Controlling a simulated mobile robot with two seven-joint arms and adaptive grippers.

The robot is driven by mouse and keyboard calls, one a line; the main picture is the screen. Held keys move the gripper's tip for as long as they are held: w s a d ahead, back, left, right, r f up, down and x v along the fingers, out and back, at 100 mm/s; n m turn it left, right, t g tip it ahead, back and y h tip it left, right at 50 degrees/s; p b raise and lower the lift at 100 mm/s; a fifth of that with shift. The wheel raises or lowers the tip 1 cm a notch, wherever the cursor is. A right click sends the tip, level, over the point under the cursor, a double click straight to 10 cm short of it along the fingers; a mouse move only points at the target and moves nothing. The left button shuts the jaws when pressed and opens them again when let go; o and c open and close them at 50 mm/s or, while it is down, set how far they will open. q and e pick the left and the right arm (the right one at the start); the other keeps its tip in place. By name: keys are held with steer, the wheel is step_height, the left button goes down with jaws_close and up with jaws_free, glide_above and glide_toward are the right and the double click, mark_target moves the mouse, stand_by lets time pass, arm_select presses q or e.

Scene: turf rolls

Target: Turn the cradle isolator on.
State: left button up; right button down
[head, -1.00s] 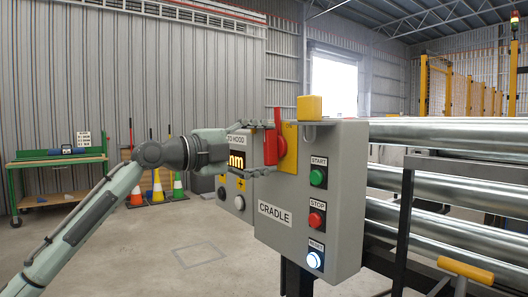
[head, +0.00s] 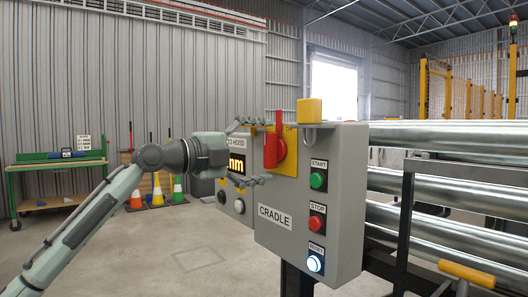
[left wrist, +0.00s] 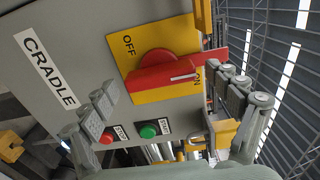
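The grey cradle isolator box (head: 338,215), labelled CRADLE, stands in front of me. Its red isolator handle (head: 270,152) sits on a yellow plate (head: 291,160) and stands upright. In the left wrist view the red handle (left wrist: 160,78) has its white mark beside the partly covered ON lettering; OFF (left wrist: 128,45) stands clear of it. My left gripper (head: 264,152) reaches in from the left, its fingers above and below the handle. In the left wrist view the left gripper (left wrist: 162,82) is open, with a finger on either side and gaps to the handle. My right gripper is not in view.
The box carries a green START button (head: 318,180), a red STOP button (head: 317,222) and a lit RESET button (head: 314,263). A yellow block (head: 310,109) sits on top. Metal rollers (head: 450,180) run to the right.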

arm_select(q)
steer(key=v, duration=1.2)
